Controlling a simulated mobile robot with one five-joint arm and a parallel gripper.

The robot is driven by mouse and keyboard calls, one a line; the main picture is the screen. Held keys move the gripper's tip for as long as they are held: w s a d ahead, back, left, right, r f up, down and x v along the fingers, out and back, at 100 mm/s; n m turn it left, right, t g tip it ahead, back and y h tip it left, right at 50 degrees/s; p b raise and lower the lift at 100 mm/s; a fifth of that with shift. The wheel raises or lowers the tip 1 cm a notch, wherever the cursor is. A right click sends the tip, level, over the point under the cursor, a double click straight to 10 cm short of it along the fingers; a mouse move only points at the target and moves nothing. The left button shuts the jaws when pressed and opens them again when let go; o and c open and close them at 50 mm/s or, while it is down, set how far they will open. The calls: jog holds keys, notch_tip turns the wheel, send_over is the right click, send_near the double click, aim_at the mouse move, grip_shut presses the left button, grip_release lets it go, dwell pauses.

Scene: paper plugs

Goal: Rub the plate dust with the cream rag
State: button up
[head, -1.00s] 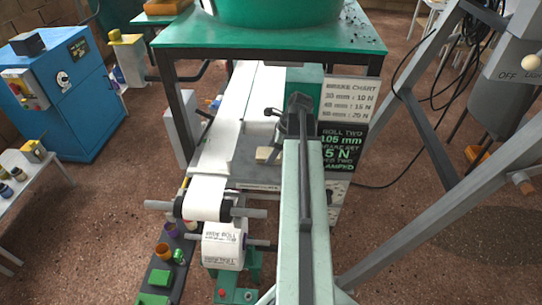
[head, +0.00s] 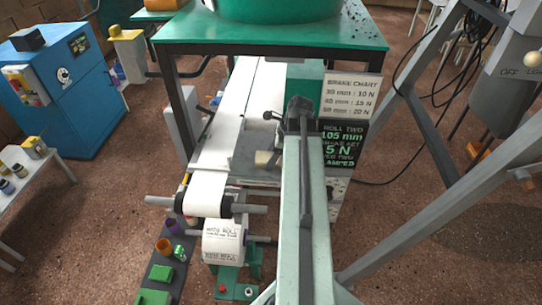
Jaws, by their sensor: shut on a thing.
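My pale green arm reaches up the middle of the head view and ends in a dark wrist. My gripper (head: 279,150) is mostly hidden behind that wrist and arm, so its fingertips do not show clearly. A small cream piece, which looks like the cream rag (head: 264,158), shows just left of the arm, at the gripper, over the grey machine bed. Whether it touches the bed I cannot tell. Dark specks lie on the right end of the green tabletop (head: 280,37). I cannot make out dust on a plate near the rag.
A white paper web (head: 209,190) runs down over a roller left of my arm, above a printed roll (head: 222,241). A brake chart sign (head: 351,95) stands close on the right. Grey frame legs (head: 425,215) slant across the right. A blue cabinet (head: 65,85) stands at left.

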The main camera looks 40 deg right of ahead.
jog(key=shift+r+p, duration=2.85)
jog(key=shift+r, duration=0.15)
notch_tip(320, 180, up, 3)
jog(key=p, duration=0.3)
jog(key=shift+r, duration=0.1)
